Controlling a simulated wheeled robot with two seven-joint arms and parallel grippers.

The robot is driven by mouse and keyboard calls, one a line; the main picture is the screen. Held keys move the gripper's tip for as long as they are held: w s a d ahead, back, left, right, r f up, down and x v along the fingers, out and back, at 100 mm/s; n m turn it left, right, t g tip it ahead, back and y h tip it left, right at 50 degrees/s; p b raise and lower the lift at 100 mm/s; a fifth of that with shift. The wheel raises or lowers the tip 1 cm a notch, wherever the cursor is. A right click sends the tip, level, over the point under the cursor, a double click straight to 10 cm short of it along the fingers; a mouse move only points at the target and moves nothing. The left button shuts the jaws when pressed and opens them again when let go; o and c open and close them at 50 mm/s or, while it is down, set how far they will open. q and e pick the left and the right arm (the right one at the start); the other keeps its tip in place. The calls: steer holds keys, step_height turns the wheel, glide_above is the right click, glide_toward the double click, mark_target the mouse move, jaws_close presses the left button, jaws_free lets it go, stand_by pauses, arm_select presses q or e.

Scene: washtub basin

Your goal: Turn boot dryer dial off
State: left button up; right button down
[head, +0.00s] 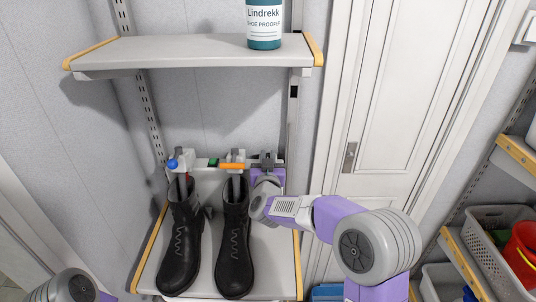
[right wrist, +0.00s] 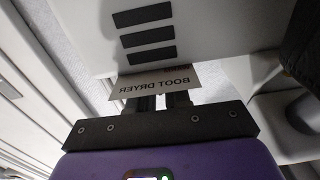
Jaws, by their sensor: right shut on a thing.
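The boot dryer (head: 208,180) is a white unit against the wall at the back of the lower shelf. It also fills the top of the right wrist view (right wrist: 205,35), with dark vent slots and a "BOOT DRYER" label (right wrist: 155,82) that reads mirrored. My right gripper (head: 268,160) is at the dryer's right end, and its dark fingers (right wrist: 162,101) reach up under the label. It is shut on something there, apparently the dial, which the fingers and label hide. The dial's setting cannot be seen. My left gripper is out of view.
Two black boots, a left one (head: 180,245) and a right one (head: 233,250), stand on the lower shelf before the dryer. An upper shelf (head: 180,50) with a teal bottle (head: 264,28) overhangs. A door (head: 390,100) and a grey basket (head: 490,225) are to the right.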

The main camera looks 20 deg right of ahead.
steer(key=shift+h, duration=0.3)
steer(key=c, duration=1.2)
jaws_free()
steer(key=shift+o, duration=0.2)
steer(key=shift+s, duration=0.1)
steer(key=v, duration=0.7)
steer(key=shift+s+p, duration=0.2)
steer(key=shift+p, duration=0.1)
steer(key=shift+a, duration=0.15)
